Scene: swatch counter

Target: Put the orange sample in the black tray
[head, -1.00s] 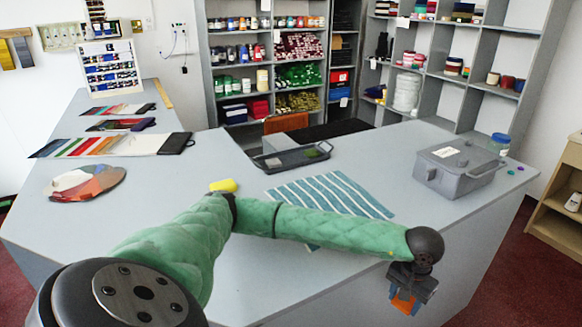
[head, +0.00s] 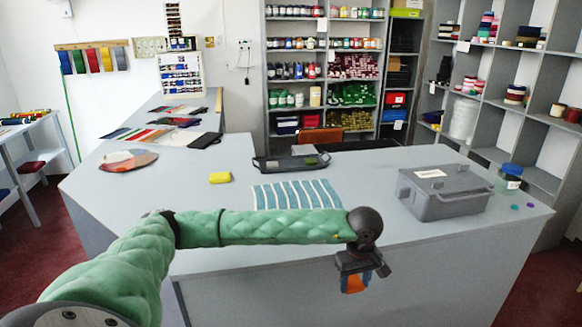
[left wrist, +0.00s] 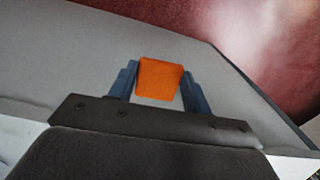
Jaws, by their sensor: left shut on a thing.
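The orange sample (head: 352,284) is a small orange block. My left gripper (head: 362,277) is shut on it and holds it in front of the counter's front edge, clear of the countertop. In the left wrist view the orange sample (left wrist: 159,78) sits between the two blue fingers of the left gripper (left wrist: 160,88). The black tray (head: 272,163) lies on the counter, beyond the striped cloth and well away from the gripper. An olive-green piece (head: 310,160) shows in the tray. My right gripper is not in view.
A striped cloth (head: 296,194) lies between my left arm and the tray. A grey lidded box (head: 445,192) and a blue-lidded jar (head: 510,176) stand at the right. An orange chair (head: 320,136) is behind the tray.

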